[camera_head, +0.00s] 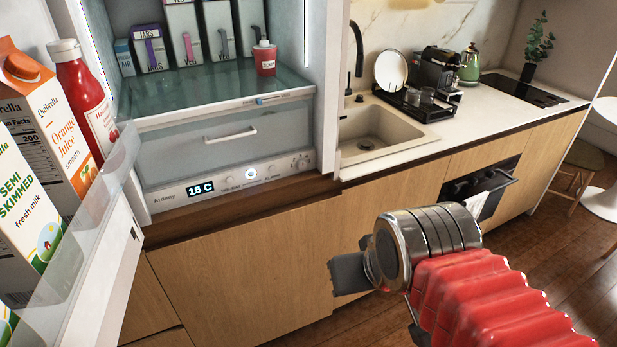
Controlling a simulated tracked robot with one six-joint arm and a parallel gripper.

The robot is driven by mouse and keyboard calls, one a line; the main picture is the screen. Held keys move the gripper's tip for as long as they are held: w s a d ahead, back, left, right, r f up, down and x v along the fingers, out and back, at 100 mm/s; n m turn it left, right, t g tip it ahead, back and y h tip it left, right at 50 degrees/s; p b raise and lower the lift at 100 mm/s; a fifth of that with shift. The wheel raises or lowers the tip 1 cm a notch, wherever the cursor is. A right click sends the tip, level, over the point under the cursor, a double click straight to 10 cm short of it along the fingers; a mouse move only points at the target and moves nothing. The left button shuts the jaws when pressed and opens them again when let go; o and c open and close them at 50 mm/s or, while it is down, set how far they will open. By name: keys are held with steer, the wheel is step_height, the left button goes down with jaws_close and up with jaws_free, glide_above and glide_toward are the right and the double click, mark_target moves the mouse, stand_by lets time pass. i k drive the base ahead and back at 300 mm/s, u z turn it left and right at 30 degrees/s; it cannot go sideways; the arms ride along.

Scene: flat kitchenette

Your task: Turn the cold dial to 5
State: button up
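The open fridge has a control panel (230,180) along its bottom edge, below the drawer. Its display (201,188) reads 15 C. A small round dial (302,163) with marks around it sits at the panel's right end; its numbers are too small to read. A lit round button (251,174) is near the panel's middle. My gripper (350,273) is in front of the wooden cabinets, right of and below the panel, apart from it. I see its fingers from the side as one grey block, so their gap is hidden.
The open fridge door (105,235) with juice, milk and ketchup stands at the left. A wooden ledge (240,208) runs under the panel. The sink counter (420,130) is at the right.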

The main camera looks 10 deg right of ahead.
mark_target(302, 165)
steer(key=u, duration=0.7)
steer(key=i, duration=0.35)
steer(key=u, duration=0.3)
